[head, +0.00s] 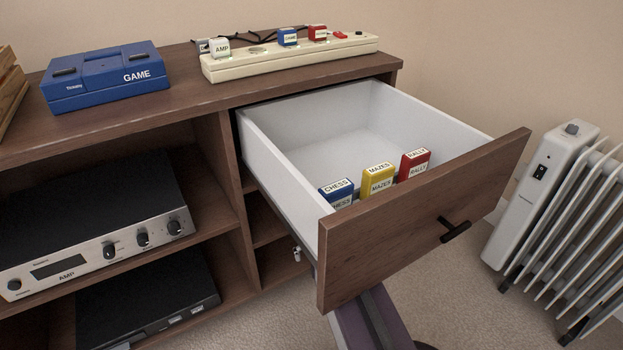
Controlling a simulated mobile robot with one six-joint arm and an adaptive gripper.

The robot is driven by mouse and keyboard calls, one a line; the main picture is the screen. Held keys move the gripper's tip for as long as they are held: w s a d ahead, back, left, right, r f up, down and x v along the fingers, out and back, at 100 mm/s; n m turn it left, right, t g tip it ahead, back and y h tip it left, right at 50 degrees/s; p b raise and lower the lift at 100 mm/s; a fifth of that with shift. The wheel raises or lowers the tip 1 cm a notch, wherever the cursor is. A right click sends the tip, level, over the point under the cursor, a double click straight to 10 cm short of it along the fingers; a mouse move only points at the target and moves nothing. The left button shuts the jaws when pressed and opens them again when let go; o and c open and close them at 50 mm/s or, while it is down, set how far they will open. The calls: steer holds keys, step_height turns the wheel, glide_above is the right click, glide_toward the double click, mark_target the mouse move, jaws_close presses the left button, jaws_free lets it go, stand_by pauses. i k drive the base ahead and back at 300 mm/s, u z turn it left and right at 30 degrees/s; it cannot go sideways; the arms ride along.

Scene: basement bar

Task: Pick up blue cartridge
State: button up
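The blue cartridge (338,199), labelled CHESS, stands upright in the open white-lined drawer (345,145). It is close behind the wooden drawer front, at the left end of a row of cartridges. The front hides its lower part. A yellow cartridge (378,179) labelled MAZES and a red cartridge (413,164) labelled RALLY stand to its right, with small gaps between them. My gripper does not show. A part that looks like my own body shows below the drawer.
The drawer front has a dark handle (455,229). A blue GAME console (105,77) and a power strip (290,57) with labelled plugs sit on the cabinet top (160,108). An amplifier (95,240) fills a left shelf. A white radiator (540,190) stands right. The drawer's rear is empty.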

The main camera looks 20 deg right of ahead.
mark_target(340, 193)
steer(key=z, duration=0.05)
steer(key=k, duration=1.5)
steer(key=u, duration=0.05)
